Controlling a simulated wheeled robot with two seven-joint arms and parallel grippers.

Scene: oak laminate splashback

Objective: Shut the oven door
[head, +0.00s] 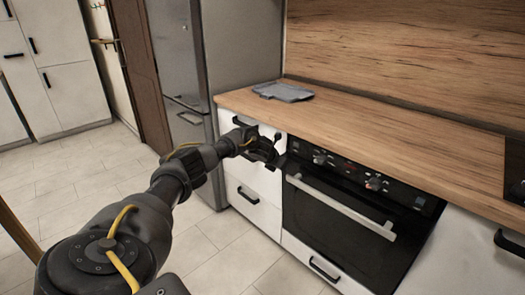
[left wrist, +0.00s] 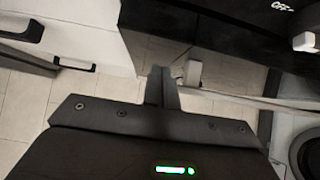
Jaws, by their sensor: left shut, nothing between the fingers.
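The oven (head: 350,215) is set under the counter, with a black glass door (head: 325,222) and a pale bar handle (head: 340,207). The door looks upright and about flush with the front; I cannot tell whether a small gap is left. My left gripper (head: 268,155) is at the oven's upper left corner, in front of the neighbouring white drawers. In the left wrist view the left gripper's fingers (left wrist: 162,86) are together and empty, close to the end of the oven handle (left wrist: 192,73). Contact with it cannot be told. My right gripper is not in view.
White drawers (head: 253,190) with black handles stand left of the oven. Control knobs (head: 375,183) sit above the door. A grey flat item (head: 283,92) lies on the wooden counter (head: 400,125). A grey fridge (head: 222,50) stands behind left. The tiled floor (head: 100,180) at left is clear.

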